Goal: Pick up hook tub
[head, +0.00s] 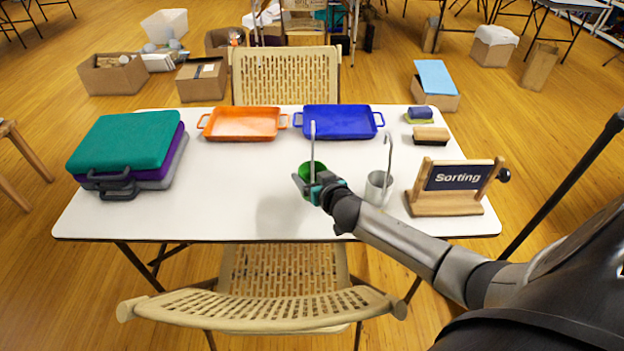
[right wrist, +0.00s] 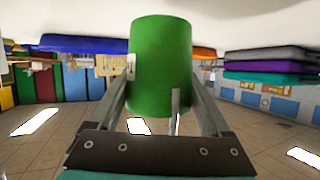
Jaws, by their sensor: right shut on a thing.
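A green hook tub (head: 308,170) with a tall pale hook standing up from it is near the middle of the white table (head: 230,215). My right gripper (head: 307,185) is shut on it, coming from the front right. In the right wrist view the green hook tub (right wrist: 160,60) sits between both fingers, and the picture is upside down. I cannot tell for sure whether its base touches the table. A second, grey metal tub (head: 378,190) with a similar hook stands just right of my gripper. My left gripper is not in view.
An orange tray (head: 243,124) and a blue tray (head: 338,122) lie behind the tubs. Stacked teal, purple and grey cases (head: 125,145) are at left. A "Sorting" sign (head: 455,187) and brushes (head: 431,136) are at right. The table's front left middle is clear.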

